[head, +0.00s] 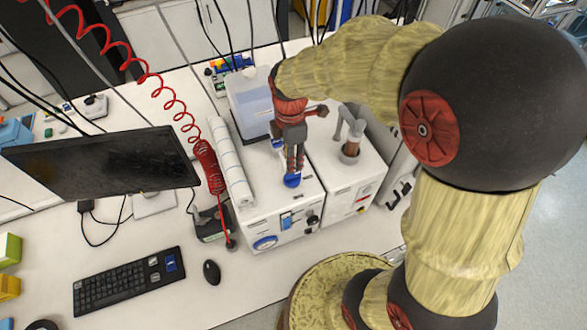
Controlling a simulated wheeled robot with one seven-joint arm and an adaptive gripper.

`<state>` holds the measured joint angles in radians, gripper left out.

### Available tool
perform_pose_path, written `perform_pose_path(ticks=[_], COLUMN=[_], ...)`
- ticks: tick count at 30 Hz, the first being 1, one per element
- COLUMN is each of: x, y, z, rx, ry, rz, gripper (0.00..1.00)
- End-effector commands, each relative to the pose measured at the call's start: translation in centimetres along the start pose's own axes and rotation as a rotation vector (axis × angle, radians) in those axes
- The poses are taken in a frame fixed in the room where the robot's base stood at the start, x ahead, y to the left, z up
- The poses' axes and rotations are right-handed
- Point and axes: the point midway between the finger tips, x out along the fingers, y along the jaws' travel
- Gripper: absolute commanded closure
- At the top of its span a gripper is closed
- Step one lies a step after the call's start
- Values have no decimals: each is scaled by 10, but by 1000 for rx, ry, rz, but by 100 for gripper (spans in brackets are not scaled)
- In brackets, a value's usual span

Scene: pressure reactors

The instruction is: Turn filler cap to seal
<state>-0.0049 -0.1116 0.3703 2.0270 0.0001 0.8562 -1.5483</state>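In the head view a blue cap (292,181) sits on the top of a white box-shaped unit (262,207), near its front right. I take this for the filler cap. My gripper (293,170) points down at the cap from above, its fingers at or just over it. My gripper hides part of the cap. The fingers overlap in this view, so I cannot tell whether they touch or grip the cap. The cap's turn angle is too small to read.
A clear container (249,106) stands behind my gripper, and a white roll (232,163) lies to the left. A second white unit (345,180) with a metal fitting (350,143) stands right. A monitor (100,168), keyboard (130,279) and mouse (211,272) are at left. A red coiled hose (207,166) hangs nearby.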

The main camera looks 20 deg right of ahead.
Motion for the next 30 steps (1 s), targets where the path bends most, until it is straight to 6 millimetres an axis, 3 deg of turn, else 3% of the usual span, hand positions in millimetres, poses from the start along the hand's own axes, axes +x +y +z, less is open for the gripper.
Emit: perform_pose_path(ticks=[5,18,30], x=[12,70,78], y=[-1,0,0], z=[0,0,0], rx=[-21,-18,-18], ry=[0,0,0], rz=[-4,-1,0], gripper=[71,71,72])
